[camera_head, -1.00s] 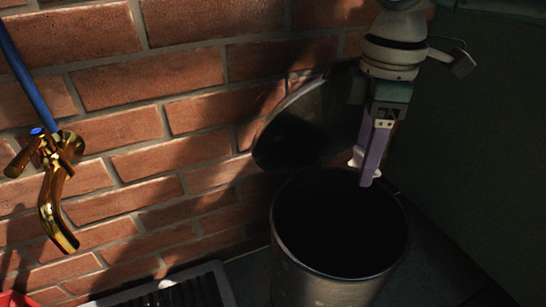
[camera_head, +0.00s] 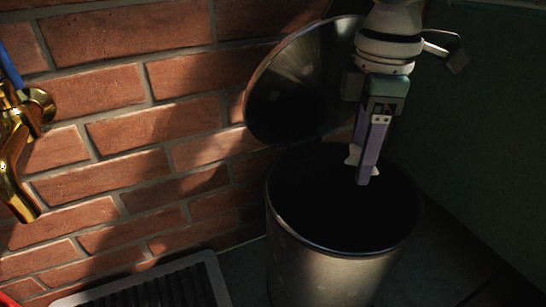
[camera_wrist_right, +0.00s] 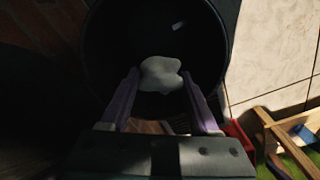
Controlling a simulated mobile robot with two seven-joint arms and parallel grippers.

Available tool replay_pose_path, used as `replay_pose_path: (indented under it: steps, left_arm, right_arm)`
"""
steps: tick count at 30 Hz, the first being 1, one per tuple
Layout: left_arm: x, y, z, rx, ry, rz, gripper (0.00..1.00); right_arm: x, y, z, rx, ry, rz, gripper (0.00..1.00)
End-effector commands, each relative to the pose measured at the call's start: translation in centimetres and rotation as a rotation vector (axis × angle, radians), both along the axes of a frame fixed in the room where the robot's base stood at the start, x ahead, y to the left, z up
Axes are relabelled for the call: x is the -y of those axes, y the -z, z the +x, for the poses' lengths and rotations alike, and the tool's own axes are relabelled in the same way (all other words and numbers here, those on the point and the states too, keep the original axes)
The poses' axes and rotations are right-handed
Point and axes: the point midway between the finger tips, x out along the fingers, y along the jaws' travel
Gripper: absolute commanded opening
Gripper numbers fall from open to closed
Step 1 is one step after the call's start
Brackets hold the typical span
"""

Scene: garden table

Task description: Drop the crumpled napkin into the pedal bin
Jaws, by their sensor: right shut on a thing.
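The pedal bin (camera_head: 330,275) is a metal cylinder with its round lid (camera_head: 290,95) raised against the brick wall; its inside is dark. My right gripper (camera_head: 366,172) points down over the bin's opening, with purple fingers. It is shut on the crumpled white napkin (camera_head: 352,157), mostly hidden behind the fingers. In the right wrist view the napkin (camera_wrist_right: 161,74) shows pale between the fingertips (camera_wrist_right: 160,85), with the dark round bin mouth (camera_wrist_right: 205,30) behind it. A small pale piece shows inside the bin's dark mouth there. My left gripper is not in view.
A brass tap (camera_head: 18,150) sticks out of the brick wall (camera_head: 130,120) at left. A grey-rimmed black grate (camera_head: 160,290) lies on the floor left of the bin. A dark green panel (camera_head: 490,130) stands at right. Coloured items show at the wrist view's lower right.

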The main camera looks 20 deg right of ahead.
Motion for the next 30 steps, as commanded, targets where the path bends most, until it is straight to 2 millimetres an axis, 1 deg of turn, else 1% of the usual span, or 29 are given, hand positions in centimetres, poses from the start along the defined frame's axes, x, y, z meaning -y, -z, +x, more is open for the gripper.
replay_pose_path:
  steps: [2,3,12,19,22,26,30]
  left_arm:
    - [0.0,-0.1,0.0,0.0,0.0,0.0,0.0]
    - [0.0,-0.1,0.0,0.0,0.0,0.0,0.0]
    - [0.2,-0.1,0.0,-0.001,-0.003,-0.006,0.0]
    - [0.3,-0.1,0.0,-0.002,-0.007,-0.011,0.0]
    - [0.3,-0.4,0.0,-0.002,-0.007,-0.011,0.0]
    - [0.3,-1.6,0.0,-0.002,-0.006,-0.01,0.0]
    - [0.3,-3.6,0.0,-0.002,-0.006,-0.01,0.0]
  right_arm:
    - [0.0,-0.1,0.0,0.0,0.0,0.0,0.12]
    - [0.0,-0.1,0.0,0.0,0.0,0.0,0.63]
    - [0.0,-0.1,0.0,0.0,0.0,0.0,0.97]
    - [0.0,-0.1,0.0,0.0,0.0,0.0,0.97]
    - [0.0,-0.5,0.0,0.0,0.0,0.0,0.97]
    - [0.0,-1.9,0.0,0.001,0.0,0.0,0.97]
    - [0.0,-4.4,0.0,0.001,-0.001,0.0,0.97]
